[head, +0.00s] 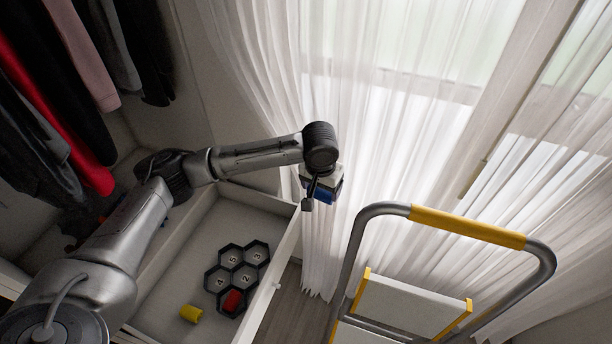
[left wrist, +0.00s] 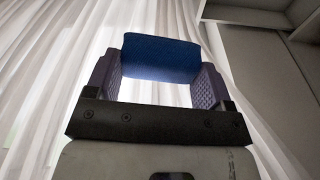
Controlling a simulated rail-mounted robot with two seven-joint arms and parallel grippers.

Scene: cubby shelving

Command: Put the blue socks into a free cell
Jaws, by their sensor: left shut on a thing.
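The blue socks (head: 327,194) are a small blue roll, held between the fingers of my left gripper (head: 321,196). In the left wrist view the blue socks (left wrist: 160,58) sit across the tips of the two purple textured fingers. The gripper is raised by the drawer's right wall, in front of the curtain. The black hexagonal organizer (head: 238,268) lies in the drawer. Its cells numbered 5, 3, 2 and 4 look empty. A red roll (head: 233,301) is in the lowest cell. My right gripper is not in view.
A yellow roll (head: 191,313) lies on the drawer (head: 176,268) floor, left of the organizer. A step ladder with a yellow grip (head: 467,227) stands at the right. White curtains (head: 390,130) hang behind. Dark, red and pink clothes (head: 75,50) hang at upper left.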

